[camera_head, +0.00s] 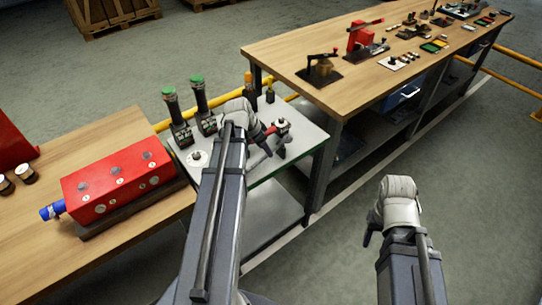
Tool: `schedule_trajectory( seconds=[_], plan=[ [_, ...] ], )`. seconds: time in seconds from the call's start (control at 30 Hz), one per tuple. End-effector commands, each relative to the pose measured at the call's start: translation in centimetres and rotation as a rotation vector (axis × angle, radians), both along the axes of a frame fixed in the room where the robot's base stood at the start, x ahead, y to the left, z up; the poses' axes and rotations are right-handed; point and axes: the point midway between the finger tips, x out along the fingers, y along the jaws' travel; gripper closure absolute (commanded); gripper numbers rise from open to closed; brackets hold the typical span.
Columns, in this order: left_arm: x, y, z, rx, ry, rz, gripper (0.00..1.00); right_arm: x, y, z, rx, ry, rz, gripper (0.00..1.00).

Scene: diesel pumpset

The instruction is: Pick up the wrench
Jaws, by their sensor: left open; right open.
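I cannot make out a wrench for certain. My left arm reaches over the small grey-topped table (300,152). My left gripper (268,142) is at its far right part, open, beside a small red and silver fitting (282,127). The gripper and arm hide part of the tabletop, and the fingers are too small to show contact. My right gripper (371,236) is open and empty over the floor, to the right of the small table.
Two green-topped dark devices (176,115) stand on the small table. A red engine block (118,182) sits on the left wooden bench (95,135). A long wooden workbench (290,55) with several tools stands behind. The floor at right is clear.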

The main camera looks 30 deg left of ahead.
Motion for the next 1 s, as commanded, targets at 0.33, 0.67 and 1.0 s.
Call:
schedule_trajectory(
  seconds=[0.33, 0.67, 1.0],
  plan=[
    [0.8, -0.2, -1.5, 0.0, 0.0, -0.001, 0.46, 0.0, 0.0, -1.5, 0.0, 0.0, 0.0, 0.5],
    [2.4, -0.9, -4.9, 0.0, 0.0, 0.0, 0.46, 0.0, 0.0, -4.9, 0.0, 0.0, 0.0, 0.5],
    [2.5, -1.0, -4.7, 0.0, 0.0, 0.0, 0.55, 0.0, 0.0, -4.7, 0.0, 0.0, 0.0, 0.5]
  ],
)
